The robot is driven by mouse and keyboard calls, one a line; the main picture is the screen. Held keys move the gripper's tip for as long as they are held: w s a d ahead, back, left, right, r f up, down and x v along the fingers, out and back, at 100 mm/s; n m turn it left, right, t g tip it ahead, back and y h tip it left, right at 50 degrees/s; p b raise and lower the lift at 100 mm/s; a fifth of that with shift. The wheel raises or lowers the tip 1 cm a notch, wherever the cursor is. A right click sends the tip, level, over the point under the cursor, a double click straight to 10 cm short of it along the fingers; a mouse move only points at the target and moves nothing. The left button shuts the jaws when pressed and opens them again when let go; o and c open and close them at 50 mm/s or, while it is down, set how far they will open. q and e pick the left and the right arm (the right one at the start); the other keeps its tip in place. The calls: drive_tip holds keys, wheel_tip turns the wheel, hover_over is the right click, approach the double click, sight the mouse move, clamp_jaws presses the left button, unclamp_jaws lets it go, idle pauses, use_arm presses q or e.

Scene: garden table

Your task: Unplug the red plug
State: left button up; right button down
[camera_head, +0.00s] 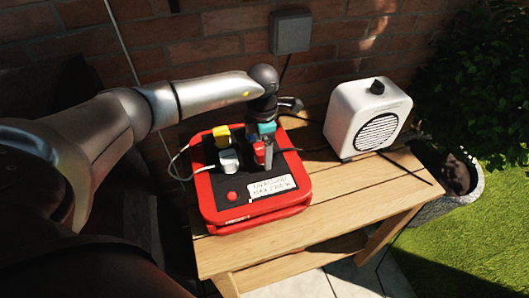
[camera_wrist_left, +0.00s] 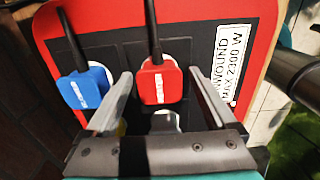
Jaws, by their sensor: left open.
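The red plug (camera_head: 259,153) sits in the top of a red power box (camera_head: 231,212) on the wooden table. It also shows in the left wrist view (camera_wrist_left: 160,83), with a black cable running from its far side. My left gripper (camera_head: 265,158) is over the box from above, right at the red plug. In the wrist view its open fingers (camera_wrist_left: 163,88) stand on either side of the red plug, with a visible gap on each side. A blue plug (camera_wrist_left: 87,89) is just outside the left finger. My right gripper is not in view.
A yellow plug (camera_head: 221,132) and a pale plug (camera_head: 228,160) also sit in the box. A white speaker-like appliance (camera_head: 367,117) stands to the right on the table (camera_head: 350,200). A brick wall with a grey wall box (camera_head: 291,33) is behind.

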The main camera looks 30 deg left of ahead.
use_arm(q)
drive_tip(key=shift+c, duration=0.2)
clamp_jaws()
idle(0.6)
drive_tip(key=shift+r, duration=0.15)
drive_tip(key=shift+r+p, duration=2.45)
drive_tip(key=shift+r, duration=0.45)
